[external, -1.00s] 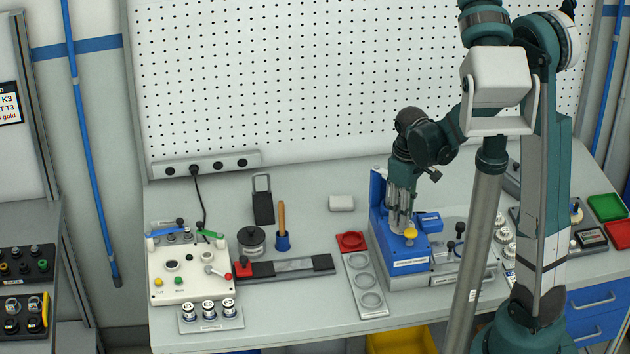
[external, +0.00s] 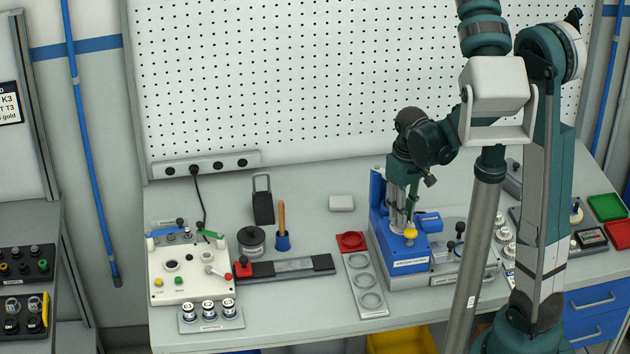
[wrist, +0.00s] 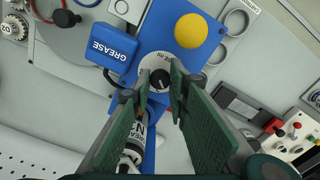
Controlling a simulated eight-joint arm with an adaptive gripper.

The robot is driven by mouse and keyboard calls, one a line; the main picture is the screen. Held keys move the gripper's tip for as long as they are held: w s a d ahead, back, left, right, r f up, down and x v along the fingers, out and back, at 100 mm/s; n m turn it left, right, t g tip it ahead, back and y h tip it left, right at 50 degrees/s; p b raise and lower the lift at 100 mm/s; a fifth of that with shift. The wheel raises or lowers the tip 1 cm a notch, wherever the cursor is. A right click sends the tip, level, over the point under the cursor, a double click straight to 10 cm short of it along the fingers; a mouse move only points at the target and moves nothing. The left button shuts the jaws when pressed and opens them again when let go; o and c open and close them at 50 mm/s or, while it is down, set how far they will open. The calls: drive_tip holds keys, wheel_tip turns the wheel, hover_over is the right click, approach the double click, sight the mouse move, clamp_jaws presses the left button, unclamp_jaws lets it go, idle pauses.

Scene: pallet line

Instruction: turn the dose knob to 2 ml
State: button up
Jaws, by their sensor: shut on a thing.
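The dose knob (wrist: 160,79) is a small black knob with a light mark, on a pale round dial (wrist: 150,62) on the blue grease station (external: 408,263). In the wrist view my gripper (wrist: 161,80) has its two fingertips on either side of the knob, shut on it. The dial's numbers are too small to read, so I cannot tell the setting. In the external view my gripper (external: 398,226) points down over the blue station, behind the yellow button (external: 410,233); the knob is hidden there.
The yellow button (wrist: 190,31) and blue GREASE box (wrist: 111,44) stand close to my fingers. A labelled cylinder (wrist: 134,143) is below them in the wrist view. The bench around the white block (external: 341,203) is clear.

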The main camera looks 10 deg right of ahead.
drive_tip(key=m+b, duration=0.1)
drive_tip(key=m, duration=0.4)
drive_tip(key=shift+b, duration=0.4)
drive_tip(key=o, duration=0.9)
drive_tip(key=shift+r, duration=0.15)
drive_tip(key=shift+r, duration=5.85)
drive_tip(key=shift+d, duration=0.1)
